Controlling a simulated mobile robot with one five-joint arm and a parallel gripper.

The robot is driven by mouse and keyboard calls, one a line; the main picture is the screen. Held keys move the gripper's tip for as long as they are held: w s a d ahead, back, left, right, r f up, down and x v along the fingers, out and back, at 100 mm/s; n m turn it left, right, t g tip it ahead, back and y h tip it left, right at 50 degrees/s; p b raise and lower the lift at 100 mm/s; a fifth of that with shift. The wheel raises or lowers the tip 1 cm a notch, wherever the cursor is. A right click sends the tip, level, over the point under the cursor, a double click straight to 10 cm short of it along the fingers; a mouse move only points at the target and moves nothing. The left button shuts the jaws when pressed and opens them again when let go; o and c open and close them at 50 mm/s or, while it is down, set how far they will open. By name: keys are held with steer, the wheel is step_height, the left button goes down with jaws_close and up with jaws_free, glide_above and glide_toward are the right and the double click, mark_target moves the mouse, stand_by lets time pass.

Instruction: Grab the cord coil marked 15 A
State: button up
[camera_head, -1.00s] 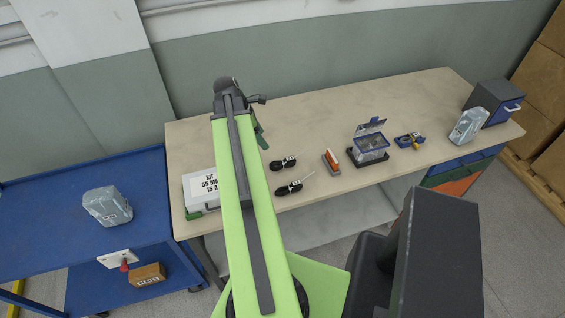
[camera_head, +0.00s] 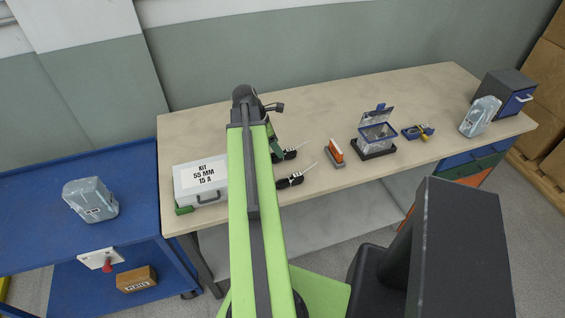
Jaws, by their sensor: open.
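Two small black items with white tags lie on the workbench, one behind the other; they look like cord coils. The rear black item (camera_head: 291,154) is partly behind my arm, and so is the front black item (camera_head: 291,181). Their tags are too small to read, so I cannot tell which is marked 15 A. A grey case (camera_head: 209,198) labelled "KIT 55 MM 15 A" sits at the bench's left end, left of my arm. My arm reaches over the bench between the case and the black items. My gripper is hidden behind the arm links.
On the workbench (camera_head: 330,98) stand an orange-and-grey item (camera_head: 336,151), a clear-lidded box (camera_head: 377,133), a blue-and-yellow item (camera_head: 418,132), a wrapped bundle (camera_head: 480,116) and a dark cabinet (camera_head: 503,92). A blue cart (camera_head: 35,232) adjoins on the left. The rear bench is clear.

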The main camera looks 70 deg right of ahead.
steer(key=b+x, duration=0.5)
steer(key=shift+s+d+f, duration=0.1)
steer(key=shift+s+f, duration=0.05)
steer(key=shift+s, duration=0.05)
steer(key=shift+r, duration=0.2)
jaws_close()
